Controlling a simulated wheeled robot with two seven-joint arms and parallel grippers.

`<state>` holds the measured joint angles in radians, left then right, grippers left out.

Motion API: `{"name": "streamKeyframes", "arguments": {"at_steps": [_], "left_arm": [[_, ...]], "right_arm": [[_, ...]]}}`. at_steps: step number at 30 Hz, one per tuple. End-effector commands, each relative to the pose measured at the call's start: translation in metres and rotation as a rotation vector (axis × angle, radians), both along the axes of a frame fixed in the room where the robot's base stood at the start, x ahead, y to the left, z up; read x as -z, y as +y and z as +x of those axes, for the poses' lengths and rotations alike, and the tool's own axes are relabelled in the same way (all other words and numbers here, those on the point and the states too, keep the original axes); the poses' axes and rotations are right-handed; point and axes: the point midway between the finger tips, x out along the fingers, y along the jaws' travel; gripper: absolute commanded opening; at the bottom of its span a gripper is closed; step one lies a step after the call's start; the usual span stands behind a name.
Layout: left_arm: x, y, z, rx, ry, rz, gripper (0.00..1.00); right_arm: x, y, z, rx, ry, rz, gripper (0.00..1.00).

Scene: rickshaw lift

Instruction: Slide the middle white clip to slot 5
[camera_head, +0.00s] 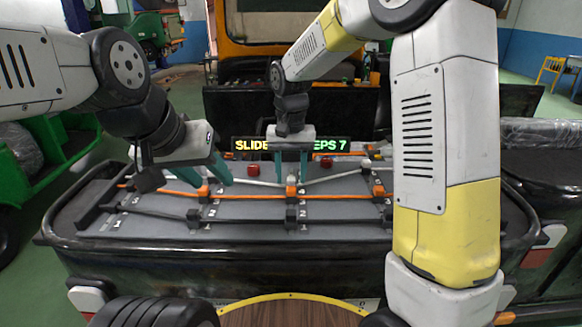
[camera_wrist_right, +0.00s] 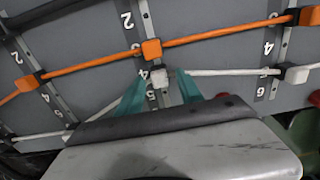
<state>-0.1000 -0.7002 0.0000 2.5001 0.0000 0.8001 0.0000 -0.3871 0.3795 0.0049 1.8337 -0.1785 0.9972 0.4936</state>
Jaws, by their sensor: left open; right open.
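The middle white clip (camera_wrist_right: 158,77) sits on the middle rail (camera_wrist_right: 150,30) where a white cord crosses it, beside the printed digits 4 and 5. My right gripper (camera_wrist_right: 160,88) is open, its two teal fingers on either side of this clip; contact cannot be told. In the head view my right gripper (camera_head: 291,168) points down over the middle rail and hides most of the white clip. My left gripper (camera_head: 184,178) is open over the left part of the board, near the left orange clip (camera_head: 204,190), and holds nothing visible.
A middle orange clip (camera_wrist_right: 151,49) is close to the white one on the same rail. Another white clip (camera_wrist_right: 296,74) is on the right rail. Black clips (camera_head: 292,213) line the front cord. A sign (camera_head: 330,146) is partly covered by my right gripper.

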Motion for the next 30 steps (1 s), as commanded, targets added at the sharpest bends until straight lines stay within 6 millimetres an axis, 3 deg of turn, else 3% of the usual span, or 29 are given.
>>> {"name": "streamKeyframes", "arguments": {"at_steps": [8, 15, 30], "left_arm": [[0.0000, 0.0000, 0.0000, 0.000, 0.000, 0.000, 0.44], [0.0000, 0.0000, 0.0000, 0.000, 0.000, 0.000, 0.44], [0.0000, 0.0000, 0.0000, 0.000, 0.000, 0.000, 0.44]], "right_arm": [[0.0023, -0.0004, -0.0002, 0.000, 0.000, 0.000, 0.44], [0.0020, -0.0003, -0.0002, 0.000, 0.000, 0.000, 0.00], [0.0016, -0.0003, -0.0001, 0.000, -0.001, 0.000, 0.00]]}}
